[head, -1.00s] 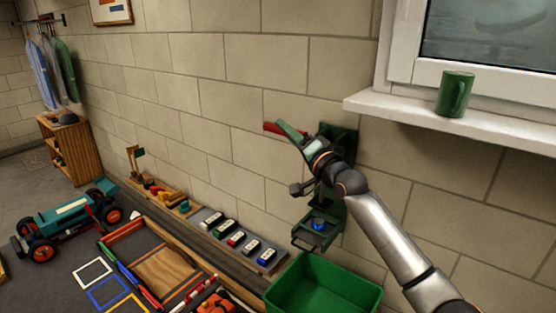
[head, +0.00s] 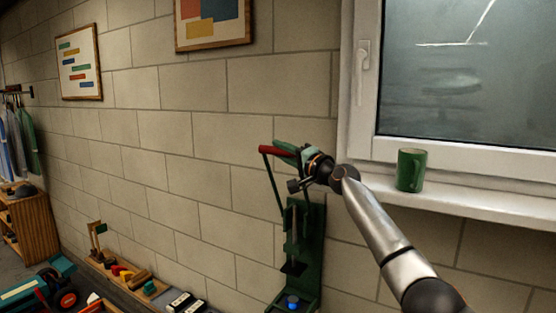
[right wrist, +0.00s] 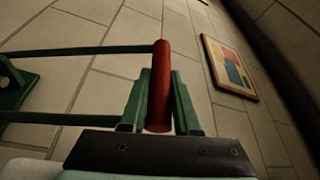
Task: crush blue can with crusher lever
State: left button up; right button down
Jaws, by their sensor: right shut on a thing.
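The green can crusher (head: 309,235) is mounted upright on the block wall, below and left of the window. Its lever arm is raised and ends in a red handle (head: 278,151). My right gripper (head: 284,149) is shut on the red handle; in the right wrist view the handle (right wrist: 160,85) sits between the two green fingers (right wrist: 159,105). The blue can (head: 292,302) stands at the crusher's bottom, at the lower edge of the head view, only its top part showing. My left gripper is not in view.
A green mug (head: 411,170) stands on the white window sill (head: 460,208), close to my right arm. A shelf with small toys (head: 125,275) runs along the wall at lower left. Framed pictures (head: 80,62) hang on the wall.

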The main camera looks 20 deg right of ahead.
jog(key=shift+w+d+r, duration=0.25)
jog(key=shift+d+r, duration=0.15)
jog(key=c, duration=0.9)
grip_release()
jog(key=shift+o, duration=1.2)
jog(key=shift+f, duration=0.15)
jog(key=shift+f, duration=0.1)
jog(key=shift+s+d, duration=0.2)
jog(key=shift+s, duration=0.25)
jog(key=b+v, duration=0.3)
jog(key=v, duration=0.8)
jog(key=shift+s, duration=0.25)
